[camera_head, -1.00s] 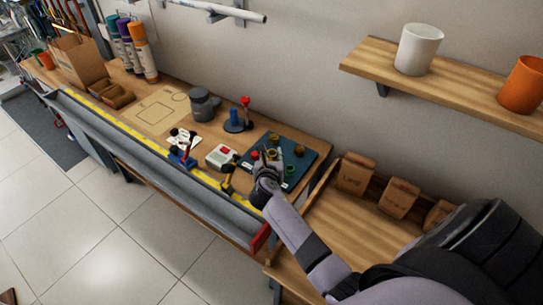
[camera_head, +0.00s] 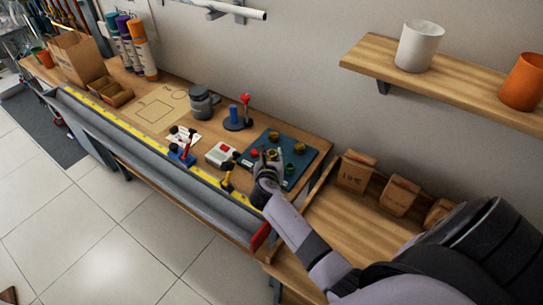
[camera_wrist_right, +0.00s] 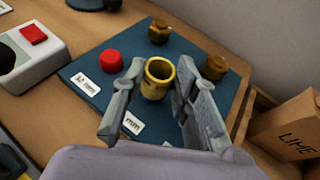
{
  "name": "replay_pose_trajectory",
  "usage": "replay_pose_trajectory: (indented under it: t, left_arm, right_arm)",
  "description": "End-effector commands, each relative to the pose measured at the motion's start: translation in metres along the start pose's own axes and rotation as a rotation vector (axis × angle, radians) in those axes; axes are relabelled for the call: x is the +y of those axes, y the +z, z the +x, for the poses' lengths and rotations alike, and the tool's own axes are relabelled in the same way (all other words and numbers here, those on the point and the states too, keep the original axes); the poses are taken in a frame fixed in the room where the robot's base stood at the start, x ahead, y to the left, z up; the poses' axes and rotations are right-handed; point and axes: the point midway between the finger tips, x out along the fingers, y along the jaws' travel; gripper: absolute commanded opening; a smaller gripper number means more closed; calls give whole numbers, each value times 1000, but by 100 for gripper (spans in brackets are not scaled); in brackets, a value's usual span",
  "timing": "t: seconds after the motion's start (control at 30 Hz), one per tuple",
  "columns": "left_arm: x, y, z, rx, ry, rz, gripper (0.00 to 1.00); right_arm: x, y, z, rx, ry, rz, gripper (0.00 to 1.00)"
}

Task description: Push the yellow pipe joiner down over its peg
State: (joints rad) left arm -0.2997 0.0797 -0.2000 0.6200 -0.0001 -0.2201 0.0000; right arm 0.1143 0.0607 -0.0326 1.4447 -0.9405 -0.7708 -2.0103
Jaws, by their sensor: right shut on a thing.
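The yellow pipe joiner (camera_wrist_right: 157,80) is a short brass-yellow tube, seen from above with its open top towards the camera in the right wrist view. My right gripper (camera_wrist_right: 158,88) is shut on it, one finger on each side. The joiner is over the dark blue board (camera_wrist_right: 86,72). Its lower end and any peg under it are hidden, so I cannot tell how far down it sits. In the head view my right gripper (camera_head: 267,160) is over the board's near part. My left gripper is not in view.
A red cap (camera_wrist_right: 110,61) and two brass fittings (camera_wrist_right: 159,31) (camera_wrist_right: 215,67) stand on the board. A green piece (camera_head: 289,170) is at its right. A white box with a red button (camera_wrist_right: 33,36) is left of it. A box marked LIME (camera_wrist_right: 288,126) is at right.

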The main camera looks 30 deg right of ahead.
Motion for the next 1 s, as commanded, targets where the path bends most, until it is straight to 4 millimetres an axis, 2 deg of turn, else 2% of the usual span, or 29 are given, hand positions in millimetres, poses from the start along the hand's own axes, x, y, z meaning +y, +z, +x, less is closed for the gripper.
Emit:
replay_pose_trajectory:
  t: [0.3,0.6,0.63,1.0]
  left_arm:
    - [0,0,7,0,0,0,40]
    - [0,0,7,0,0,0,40]
    - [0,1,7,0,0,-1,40]
    - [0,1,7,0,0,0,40]
  right_arm:
    - [0,-9,4,-1,1,-1,13]
    - [0,-10,4,0,1,0,13]
    - [0,-10,4,0,1,0,28]
    - [0,-10,4,0,0,0,50]
